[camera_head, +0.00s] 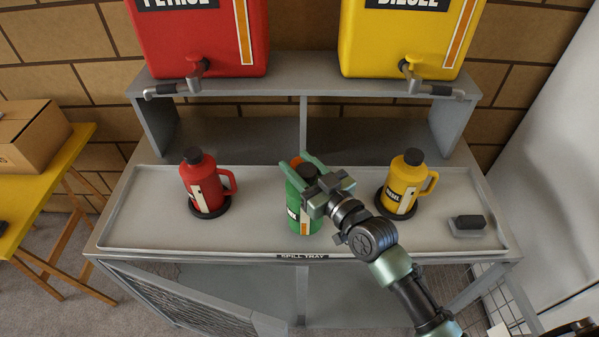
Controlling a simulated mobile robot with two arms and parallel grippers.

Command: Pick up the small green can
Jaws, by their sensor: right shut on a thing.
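The small green can (299,213) stands in the middle of the grey spill tray (140,228), with a dark cap and a label on its front. My right gripper (301,176) comes in from the lower right and is shut on the upper part of the green can. Its fingers and wrist hide part of the can's top and right side. The can looks upright; I cannot tell whether its base touches the tray. My left gripper is not in view.
A red can (203,187) stands left on a dark round base, a yellow can (402,186) right on another. A dark block (469,222) lies at the tray's right. Large red (200,40) and yellow (402,45) tanks with taps sit on the shelf behind.

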